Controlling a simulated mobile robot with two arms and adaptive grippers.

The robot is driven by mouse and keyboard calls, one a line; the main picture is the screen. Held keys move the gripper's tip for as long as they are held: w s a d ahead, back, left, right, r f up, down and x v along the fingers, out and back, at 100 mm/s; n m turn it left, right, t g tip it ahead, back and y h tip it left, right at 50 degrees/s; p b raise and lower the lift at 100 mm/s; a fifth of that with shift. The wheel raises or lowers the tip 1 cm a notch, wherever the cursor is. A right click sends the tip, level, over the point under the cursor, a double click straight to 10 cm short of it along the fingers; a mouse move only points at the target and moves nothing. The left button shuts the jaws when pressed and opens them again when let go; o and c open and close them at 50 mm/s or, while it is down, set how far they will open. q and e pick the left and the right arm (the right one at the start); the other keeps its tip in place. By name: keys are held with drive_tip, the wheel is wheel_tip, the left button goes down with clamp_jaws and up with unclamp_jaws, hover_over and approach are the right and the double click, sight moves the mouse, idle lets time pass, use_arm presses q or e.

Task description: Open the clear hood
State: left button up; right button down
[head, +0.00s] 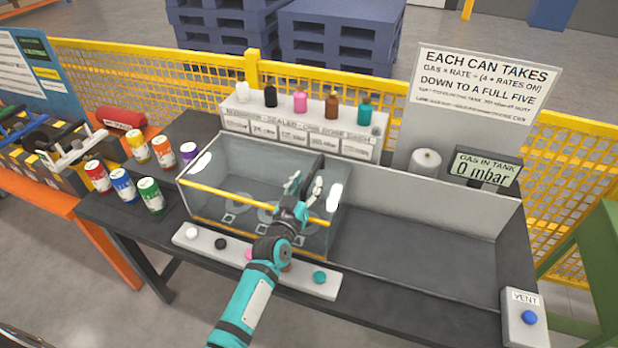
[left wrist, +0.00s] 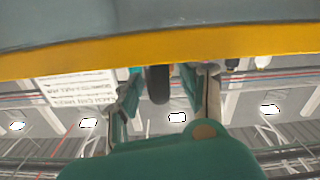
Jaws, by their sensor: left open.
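The clear hood (head: 215,165) is a see-through box on the dark bench, with a yellow bar (head: 232,197) along its front upper edge. It looks closed. My left gripper (head: 306,188) is open, with its two fingers pointing up near the right part of the yellow bar. In the left wrist view the yellow bar (left wrist: 120,56) crosses the top, and the open fingers of the left gripper (left wrist: 168,85) reach up to it from below. I cannot tell whether they touch it. My right gripper is not in view.
A light strip with coloured buttons (head: 320,277) lies in front of the hood under my left arm. Several coloured cans (head: 150,194) stand left of it. A shelf with bottles (head: 300,130) stands behind. The bench right of the hood (head: 420,255) is clear; the gas display (head: 484,168) reads 0 mbar.

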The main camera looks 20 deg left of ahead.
use_arm(q)
drive_tip(key=shift+w, duration=0.8)
drive_tip(key=shift+c, duration=0.5)
clamp_jaws()
